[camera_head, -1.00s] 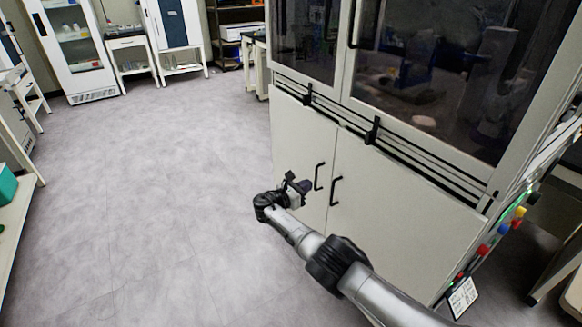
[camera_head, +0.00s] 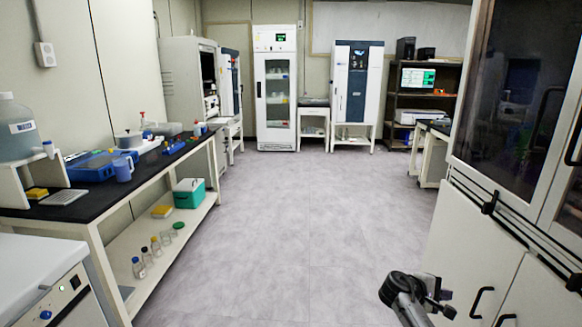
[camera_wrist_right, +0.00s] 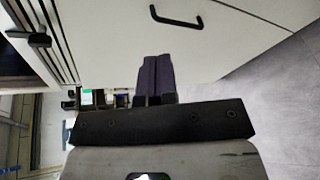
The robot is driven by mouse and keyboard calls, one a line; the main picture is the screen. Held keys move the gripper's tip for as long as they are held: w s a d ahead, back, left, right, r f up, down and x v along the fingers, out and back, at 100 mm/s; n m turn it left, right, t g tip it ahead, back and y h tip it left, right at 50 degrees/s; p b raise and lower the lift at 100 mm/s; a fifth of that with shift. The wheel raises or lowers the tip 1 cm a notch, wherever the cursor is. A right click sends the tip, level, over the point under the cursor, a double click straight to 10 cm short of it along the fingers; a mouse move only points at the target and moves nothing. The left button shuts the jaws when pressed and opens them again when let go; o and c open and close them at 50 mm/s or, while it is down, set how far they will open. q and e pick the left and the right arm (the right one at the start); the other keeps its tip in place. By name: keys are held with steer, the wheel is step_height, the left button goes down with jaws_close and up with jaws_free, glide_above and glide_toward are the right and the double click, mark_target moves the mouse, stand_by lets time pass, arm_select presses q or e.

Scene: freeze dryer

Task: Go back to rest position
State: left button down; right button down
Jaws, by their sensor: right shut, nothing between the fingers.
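My right gripper (camera_head: 446,301) shows at the lower right of the head view, in front of the lower doors of the large white cabinet (camera_head: 466,243), which is the freeze dryer by its place in the scene. In the right wrist view my right gripper (camera_wrist_right: 155,78) has its two dark fingers together with nothing between them. A black door handle (camera_wrist_right: 176,20) lies beyond the fingers, apart from them. My left gripper is outside both views.
A black-topped bench (camera_head: 150,172) with several lab items runs along the left. A white door cabinet (camera_head: 276,85) and a blue-and-white unit (camera_head: 357,90) stand at the back. The grey floor (camera_head: 290,235) between them is clear.

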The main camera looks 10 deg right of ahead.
steer(key=w+a+r+m+t+y, duration=0.4)
steer(key=a+r+m+t, duration=0.15)
steer(key=a+r, duration=0.6)
steer(key=s+a+r+t+y+p, duration=0.45)
steer(key=s+a+t+y, duration=0.2)
steer(key=a, duration=0.45)
steer(key=s+a+f+n+g+y+p, duration=0.1)
steer(key=s+a+f+y+p, duration=0.2)
steer(key=s, duration=0.9)
steer(key=s+a+n+g+y+p, duration=0.1)
steer(key=s+a+p, duration=0.4)
steer(key=s, duration=0.6)
steer(key=s+d+f+g+p, duration=0.1)
steer(key=s+f+g+p, duration=0.3)
steer(key=s, duration=0.6)
steer(key=s+f+g+p, duration=0.25)
steer(key=s+f, duration=0.35)
steer(key=s, duration=0.4)
step_height(320, 180, up, 37)
steer(key=p, duration=3.8)
steer(key=shift+s+r, duration=0.15)
steer(key=shift+s, duration=0.15)
